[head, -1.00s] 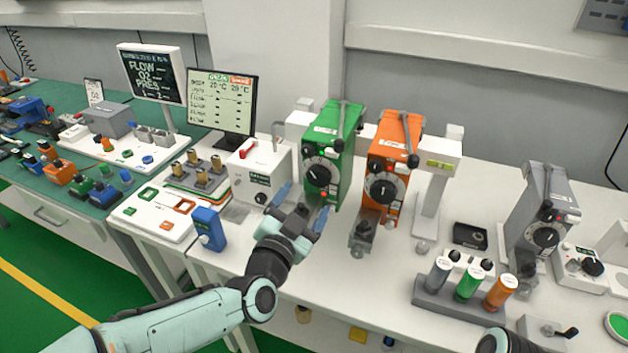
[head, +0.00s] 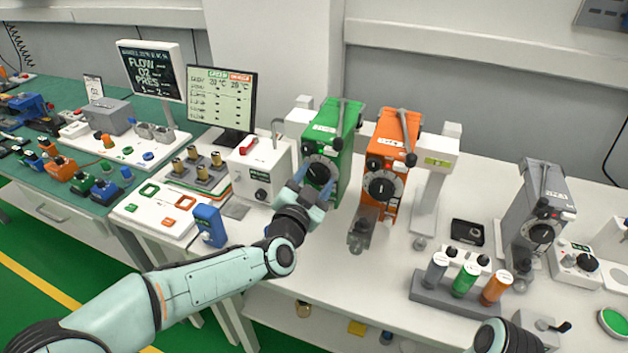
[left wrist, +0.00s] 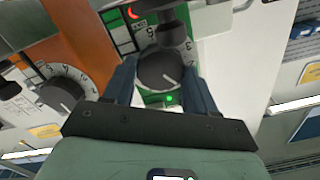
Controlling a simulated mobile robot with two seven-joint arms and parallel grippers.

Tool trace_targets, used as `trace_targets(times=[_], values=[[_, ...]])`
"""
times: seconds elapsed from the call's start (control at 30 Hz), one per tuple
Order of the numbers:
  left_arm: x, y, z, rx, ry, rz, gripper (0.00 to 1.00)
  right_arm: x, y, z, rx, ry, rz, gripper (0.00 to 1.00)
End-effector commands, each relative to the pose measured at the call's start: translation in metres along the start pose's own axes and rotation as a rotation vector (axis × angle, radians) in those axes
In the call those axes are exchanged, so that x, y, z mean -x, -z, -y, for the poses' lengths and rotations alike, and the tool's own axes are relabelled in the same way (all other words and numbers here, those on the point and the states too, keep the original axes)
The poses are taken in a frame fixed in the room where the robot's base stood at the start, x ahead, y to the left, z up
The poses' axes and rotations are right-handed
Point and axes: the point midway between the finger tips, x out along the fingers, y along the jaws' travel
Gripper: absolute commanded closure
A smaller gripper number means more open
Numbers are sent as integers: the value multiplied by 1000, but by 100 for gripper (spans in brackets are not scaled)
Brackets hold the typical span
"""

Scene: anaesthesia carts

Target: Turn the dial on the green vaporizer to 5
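The green vaporizer (head: 338,125) stands on the white bench, left of the orange vaporizer (head: 391,150). My left gripper (head: 309,190) is in front of its lower face and hides part of its dial in the head view. In the left wrist view the dark round dial (left wrist: 160,68) lies between my two fingers, one on each side. The fingers are apart, and whether they touch the dial is hard to tell. A pale mark on the dial points to the lower right of that view; which number it sets is unclear. My right gripper is out of view.
The orange vaporizer's dial (left wrist: 62,92) is close beside my left gripper. A white box with a red switch (head: 259,170) and a small blue device (head: 209,225) stand to the left. A grey vaporizer (head: 535,205) and colored bottles (head: 466,280) are farther right.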

Motion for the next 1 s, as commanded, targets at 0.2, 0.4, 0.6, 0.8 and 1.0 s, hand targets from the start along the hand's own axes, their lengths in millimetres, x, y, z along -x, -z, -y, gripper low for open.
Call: trace_targets(times=[0.2, 0.4, 0.6, 0.8, 1.0], values=[[0, 0, 0, 14, 0, 0, 74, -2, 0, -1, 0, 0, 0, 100], [0, -1, 1, 90, -1, -1, 74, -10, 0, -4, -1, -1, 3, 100], [0, -2, 0, 229, -9, 0, 74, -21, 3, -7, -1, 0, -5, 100], [0, -2, 1, 379, -16, -1, 74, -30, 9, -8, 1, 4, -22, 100], [0, -3, 1, 505, -22, 1, 74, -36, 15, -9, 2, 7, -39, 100]])
